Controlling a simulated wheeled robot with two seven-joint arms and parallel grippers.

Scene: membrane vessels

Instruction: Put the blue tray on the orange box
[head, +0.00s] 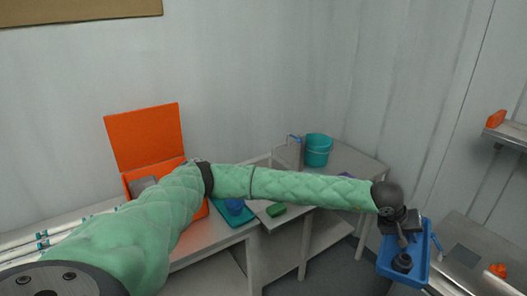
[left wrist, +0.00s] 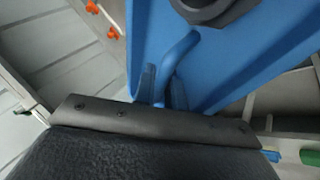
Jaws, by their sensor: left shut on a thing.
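The blue tray (head: 424,245) hangs at the right of the head view, away from the wall table. My left gripper (head: 404,232) is shut on its near edge. In the left wrist view the blue tray (left wrist: 225,55) fills the upper middle, with a blue handle-like piece (left wrist: 172,65) at the fingers. A dark round part (head: 402,262) sits on the tray. The orange box (head: 146,136) stands on the table at the left with its lid raised; my left arm hides part of it. A grey item lies inside it. My right gripper is out of view.
On the tables are a teal bucket (head: 317,150), a green block (head: 276,210) and a blue item (head: 235,206) on a teal mat. A metal worktop (head: 470,254) with a small orange part (head: 497,270) stands at the right. White tubes lie at the left.

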